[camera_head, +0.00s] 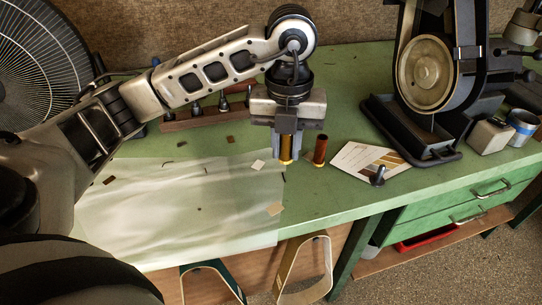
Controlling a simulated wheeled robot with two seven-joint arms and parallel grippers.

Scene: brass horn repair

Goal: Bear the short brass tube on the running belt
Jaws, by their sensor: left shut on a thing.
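My left gripper (286,158) points straight down over the green bench, its jaws shut on a short brass tube (286,146). The fingers cover most of the tube; a golden strip and its lower end show between them, close to the bench top. I cannot tell whether its foot touches the bench. The belt machine (425,73) stands at the back right, with a large pale wheel inside a dark belt loop. The tube is apart from it, to its left. I cannot tell whether the belt is running. My right gripper is not in view.
A red-brown tube with a golden foot (320,150) stands upright just right of my left gripper. A card (368,161) with a small dark peg (378,176) lies before the machine. A translucent sheet (190,215) covers the bench's left front. A fan (45,70) stands far left.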

